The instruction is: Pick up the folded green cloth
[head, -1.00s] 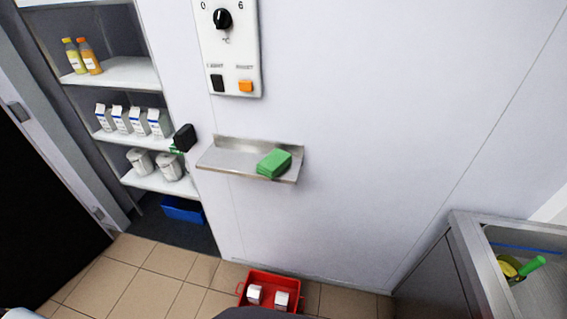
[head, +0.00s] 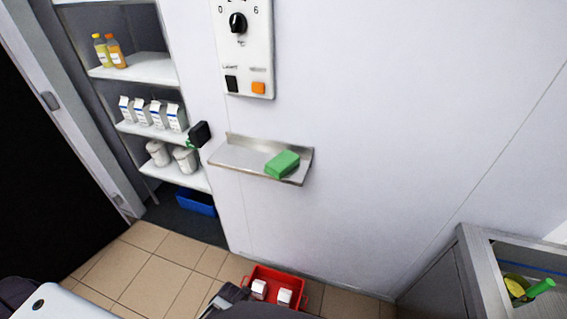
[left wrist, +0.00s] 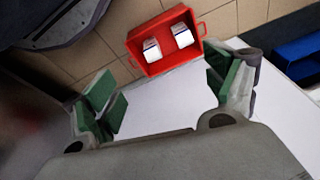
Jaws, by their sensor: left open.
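The folded green cloth (head: 283,163) lies on the right part of a small metal wall shelf (head: 236,158) in the head view. It is a thick block with nothing touching it from above. The cloth is not visible in the left wrist view. My left gripper (left wrist: 165,92) shows in the left wrist view with its green-padded fingers wide apart and nothing between them. It is well away from the cloth. My right gripper is not in view.
A red crate (head: 250,277) with white cartons stands on the floor below the shelf. A blue bin (head: 196,202) sits low. A metal sink (head: 478,262) is at right.

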